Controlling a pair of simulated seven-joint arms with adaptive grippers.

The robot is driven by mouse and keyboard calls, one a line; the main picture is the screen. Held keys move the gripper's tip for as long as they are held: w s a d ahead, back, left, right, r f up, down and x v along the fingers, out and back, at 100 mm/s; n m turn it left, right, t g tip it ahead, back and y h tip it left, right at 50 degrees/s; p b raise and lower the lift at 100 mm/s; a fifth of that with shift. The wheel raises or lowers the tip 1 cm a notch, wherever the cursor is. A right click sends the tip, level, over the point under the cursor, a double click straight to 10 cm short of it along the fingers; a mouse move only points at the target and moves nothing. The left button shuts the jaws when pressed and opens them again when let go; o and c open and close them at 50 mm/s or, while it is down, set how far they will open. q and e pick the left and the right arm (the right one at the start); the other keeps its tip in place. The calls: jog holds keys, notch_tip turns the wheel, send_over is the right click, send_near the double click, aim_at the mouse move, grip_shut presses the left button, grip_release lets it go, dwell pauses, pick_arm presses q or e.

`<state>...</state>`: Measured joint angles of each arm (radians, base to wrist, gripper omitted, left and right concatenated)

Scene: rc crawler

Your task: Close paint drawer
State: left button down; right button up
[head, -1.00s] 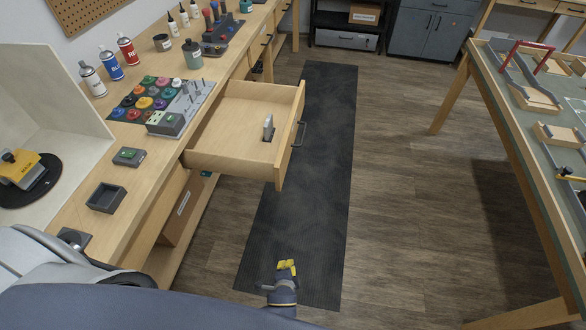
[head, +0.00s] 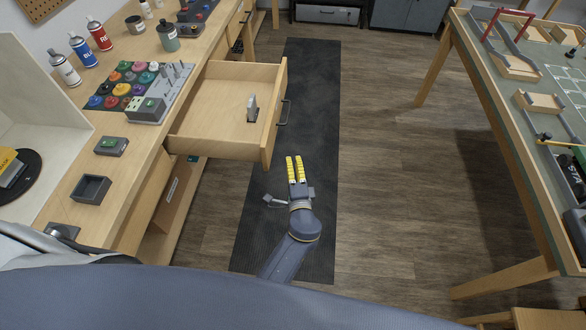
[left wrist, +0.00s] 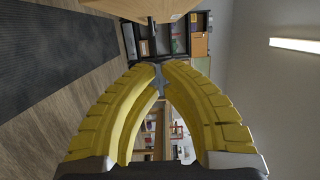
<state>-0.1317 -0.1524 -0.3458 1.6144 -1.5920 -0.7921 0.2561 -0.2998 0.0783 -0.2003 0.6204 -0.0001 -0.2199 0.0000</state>
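The paint drawer (head: 215,140) sticks out open from the workbench in the head view. A small grey and white item stands inside it. Its dark handle (head: 284,112) is on the front panel. My left gripper (head: 294,160) is below and to the right of the drawer's near front corner, apart from the handle, with its yellow fingers pointing up the picture. Its fingers (left wrist: 161,66) bow outward and come together at the tips in the left wrist view, with nothing held between them. A pale wooden surface shows beyond the tips there. My right gripper is not in view.
The workbench carries paint pots (head: 125,85), spray cans (head: 99,34), a small grey box (head: 91,189) and a green-buttoned block (head: 111,146). A dark mat (head: 310,90) lies on the floor. Open floor separates it from the table (head: 510,165) at right.

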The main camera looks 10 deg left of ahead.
pick_arm(q)
jog(key=w+a, duration=0.5)
jog(key=a, duration=0.1)
dwell(0.3)
dwell(0.4)
